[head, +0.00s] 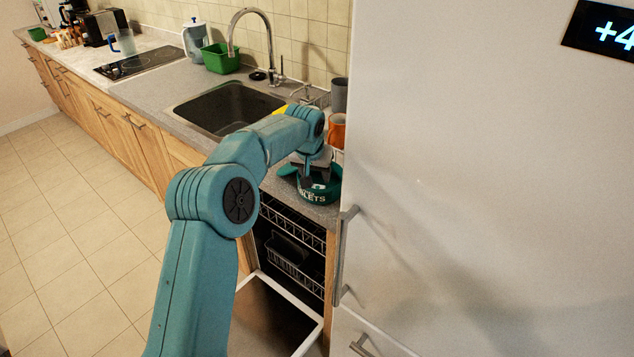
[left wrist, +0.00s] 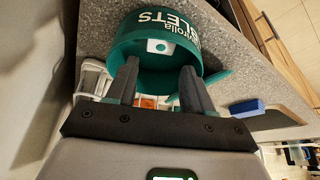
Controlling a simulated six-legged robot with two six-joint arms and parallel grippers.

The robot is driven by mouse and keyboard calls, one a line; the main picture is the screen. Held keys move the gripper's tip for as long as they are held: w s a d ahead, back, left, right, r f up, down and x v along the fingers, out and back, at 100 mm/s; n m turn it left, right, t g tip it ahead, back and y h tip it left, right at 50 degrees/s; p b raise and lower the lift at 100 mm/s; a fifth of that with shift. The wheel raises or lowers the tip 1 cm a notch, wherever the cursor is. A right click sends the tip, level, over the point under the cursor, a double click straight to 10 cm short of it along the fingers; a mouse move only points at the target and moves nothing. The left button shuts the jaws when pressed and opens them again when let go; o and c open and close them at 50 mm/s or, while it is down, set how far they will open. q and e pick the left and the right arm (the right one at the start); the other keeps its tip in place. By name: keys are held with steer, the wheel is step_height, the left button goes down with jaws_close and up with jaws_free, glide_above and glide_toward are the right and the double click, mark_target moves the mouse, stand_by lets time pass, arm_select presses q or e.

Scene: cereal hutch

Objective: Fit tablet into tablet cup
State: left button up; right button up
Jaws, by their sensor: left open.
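A round green tub (head: 319,192) with white lettering ending in "LETS" stands on the counter between the sink and the fridge. It also shows in the left wrist view (left wrist: 182,30), with a small white square patch (left wrist: 158,46) on or in it; I cannot tell whether this is a tablet or a printed mark. My left gripper (head: 313,182) is at the tub; in the left wrist view its fingers (left wrist: 157,75) are apart, with the tub at their tips. No tablet is clearly held. I cannot make out the tablet cup. My right gripper is not in view.
Below the counter the dishwasher is open, its door (head: 270,312) lowered and racks (head: 290,232) inside. The white fridge (head: 480,160) stands close on the right. An orange mug (head: 337,130) and a grey cup (head: 340,94) are behind the tub. The sink (head: 228,106) is to the left.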

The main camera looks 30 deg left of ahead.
arm_select(q)
steer(key=v, duration=0.6)
steer(key=shift+r, duration=0.35)
steer(key=shift+s, duration=0.25)
